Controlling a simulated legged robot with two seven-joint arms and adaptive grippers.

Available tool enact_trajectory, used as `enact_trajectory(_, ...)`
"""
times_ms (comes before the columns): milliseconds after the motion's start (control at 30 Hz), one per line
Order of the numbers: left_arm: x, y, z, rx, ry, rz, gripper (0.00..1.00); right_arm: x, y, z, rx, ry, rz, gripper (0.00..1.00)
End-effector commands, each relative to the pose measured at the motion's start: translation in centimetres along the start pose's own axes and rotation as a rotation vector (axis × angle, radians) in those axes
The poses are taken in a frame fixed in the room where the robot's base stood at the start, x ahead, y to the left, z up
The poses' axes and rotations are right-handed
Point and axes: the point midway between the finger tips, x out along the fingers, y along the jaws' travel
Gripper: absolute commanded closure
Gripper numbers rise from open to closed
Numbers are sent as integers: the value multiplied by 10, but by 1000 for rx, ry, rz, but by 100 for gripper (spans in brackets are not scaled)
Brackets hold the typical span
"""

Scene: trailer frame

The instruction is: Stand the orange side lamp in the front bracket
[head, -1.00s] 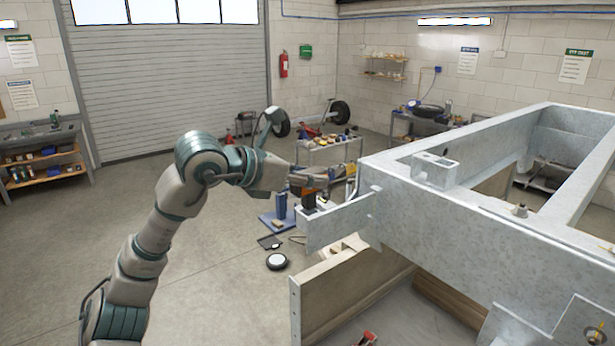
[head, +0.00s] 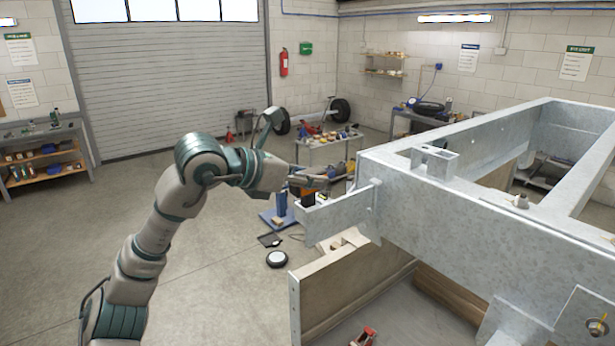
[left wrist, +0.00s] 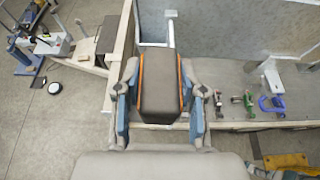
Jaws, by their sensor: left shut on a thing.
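My left gripper (head: 318,178) is shut on the orange side lamp at the front left end of the trailer frame. In the left wrist view the lamp (left wrist: 160,90) is a dark grey block with orange edges, held between the two blue-grey fingers. In the head view only a dark part of the lamp (head: 308,199) shows under the fingers, at the end of the front bracket (head: 340,213), a galvanised arm on the frame. The fingers and bracket wall hide the lamp's lower end, so I cannot tell whether it is seated. My right gripper is out of view.
The galvanised trailer frame (head: 430,205) fills the right, with a wooden board (head: 350,285) below it. A blue stand (head: 280,212) and a round lamp-like disc (head: 277,259) are on the floor behind. Several clamps (left wrist: 248,102) show in the wrist view. The left floor is clear.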

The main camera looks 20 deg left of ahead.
Motion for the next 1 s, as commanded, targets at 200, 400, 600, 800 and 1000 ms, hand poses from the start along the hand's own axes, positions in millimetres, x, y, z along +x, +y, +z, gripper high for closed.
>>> enact_trajectory(200, 3, 0, -7, 0, -1, 0, 100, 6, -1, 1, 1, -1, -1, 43)
enact_trajectory(400, 5, 0, -12, 0, -1, -1, 100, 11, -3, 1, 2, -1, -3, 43)
enact_trajectory(600, 7, 0, -18, 0, -1, -1, 100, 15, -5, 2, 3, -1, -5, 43)
enact_trajectory(800, 10, 0, -24, 0, -1, -1, 100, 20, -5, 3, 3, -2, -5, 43)
enact_trajectory(1000, 9, 0, -23, 0, -1, -1, 31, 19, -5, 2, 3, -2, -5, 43)
